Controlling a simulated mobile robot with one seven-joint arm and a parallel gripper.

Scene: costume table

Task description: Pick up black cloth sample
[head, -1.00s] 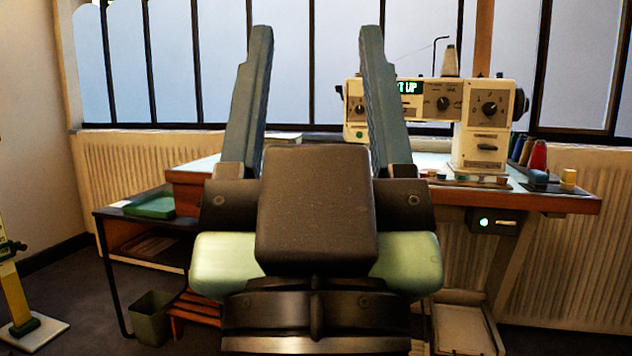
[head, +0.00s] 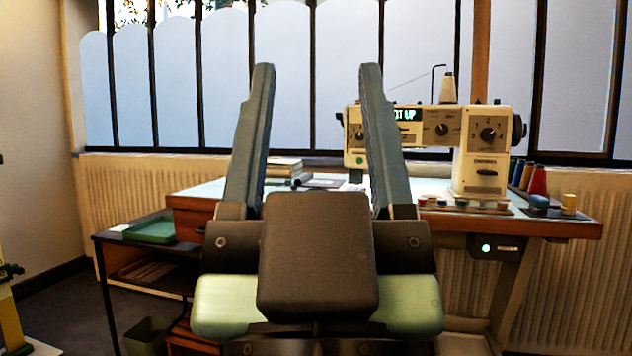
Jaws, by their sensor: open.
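My gripper (head: 316,68) is in the middle of the view, its two long grey-blue fingers pointing up and spread wide apart. Nothing is between the fingertips except the view of the window behind. I cannot make out a black cloth sample for certain. A small flat dark-grey item (head: 323,183) lies on the pale tabletop (head: 206,189), seen between the fingers. It is too small to tell what it is. My gripper's body hides much of the table's front and middle.
A cream sewing machine (head: 486,152) stands on the table's right side, with thread spools (head: 538,181) beside it. A small stack of books (head: 284,168) lies at the back. A green tray (head: 151,231) is on the low dark side table (head: 112,238) at left. A bin (head: 146,336) stands below.

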